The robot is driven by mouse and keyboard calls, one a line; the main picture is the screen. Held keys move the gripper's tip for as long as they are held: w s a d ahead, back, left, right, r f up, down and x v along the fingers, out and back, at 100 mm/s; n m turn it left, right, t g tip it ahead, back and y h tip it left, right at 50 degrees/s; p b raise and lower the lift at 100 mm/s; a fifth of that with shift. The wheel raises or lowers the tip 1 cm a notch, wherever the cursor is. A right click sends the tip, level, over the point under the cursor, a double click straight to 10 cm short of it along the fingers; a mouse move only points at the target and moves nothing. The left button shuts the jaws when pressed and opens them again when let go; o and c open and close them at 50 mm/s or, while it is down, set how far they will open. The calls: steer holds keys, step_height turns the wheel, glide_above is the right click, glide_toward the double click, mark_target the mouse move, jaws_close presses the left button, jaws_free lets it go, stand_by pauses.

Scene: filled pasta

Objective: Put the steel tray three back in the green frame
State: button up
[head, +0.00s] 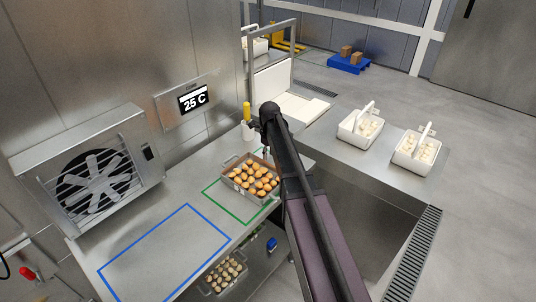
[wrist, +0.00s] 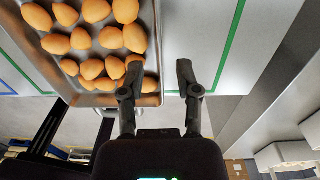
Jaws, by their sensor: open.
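A steel tray (head: 237,187) full of golden-brown filled pasta stands on the steel table, largely within the green frame (head: 219,207). I cannot read a number on it. In the wrist view the tray (wrist: 156,45) is at upper left, and its near wall appears to overlap the frame's near line. The green frame's right line (wrist: 229,45) runs clear of the tray. My gripper (wrist: 158,78) is open and empty. Its left finger overlaps the tray's right near corner in the picture; its right finger is over bare table. Contact cannot be told. My arm hides the gripper in the head view.
A blue frame (head: 188,205) left of the green one is empty. Another pasta tray (head: 207,288) is below the table. A fan unit (head: 95,170) stands at the left wall. Two white baskets (head: 349,130) (head: 402,158) stand on the right counter. A yellow-topped bottle (head: 247,113) is behind the tray.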

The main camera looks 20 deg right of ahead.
step_height(320, 180, up, 8)
steer(key=p, duration=0.6)
steer(key=shift+f+p, duration=0.25)
steer(key=shift+p, duration=0.15)
steer(key=shift+w+d, duration=0.1)
steer(key=s+a+n, duration=0.2)
steer(key=s+n, duration=1.1)
steer(key=n, duration=0.1)
steer(key=s+a+n, duration=0.3)
steer(key=s+n, duration=1)
steer(key=n, duration=0.1)
steer(key=shift+n, duration=0.4)
stand_by(0.4)
